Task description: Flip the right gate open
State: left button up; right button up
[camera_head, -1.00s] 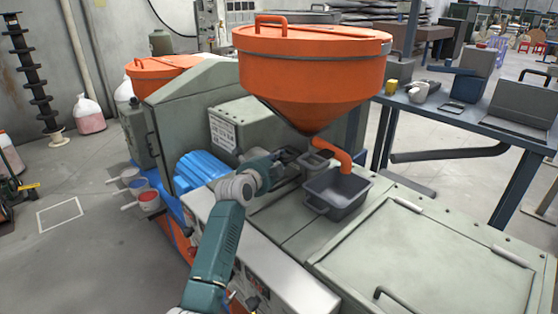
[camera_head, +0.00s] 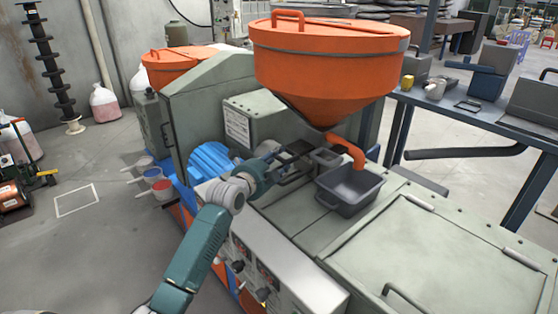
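A grey-green hinged panel (camera_head: 415,255) lies flat and closed on top of the machine at the lower right. It has a dark bar handle (camera_head: 405,298) near its front edge and light hinges along its far side. It is the only gate-like flap I can make out on the right. My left gripper (camera_head: 297,156) is over the machine top, left of the orange hopper's spout and well away from the panel. Its dark fingers look spread, with nothing seen between them. My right gripper is not in view.
An orange hopper (camera_head: 328,75) stands above the machine, with an orange spout (camera_head: 349,152) over a grey bin (camera_head: 347,205). A blue-topped bench (camera_head: 470,115) stands behind at the right. A blue motor (camera_head: 209,160) sits left of my gripper. Open floor lies at left.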

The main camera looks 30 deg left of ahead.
pick_arm(q)
jog(key=shift+r, duration=0.1)
jog(key=v, duration=1.2)
jog(key=shift+s, duration=0.1)
dwell(0.3)
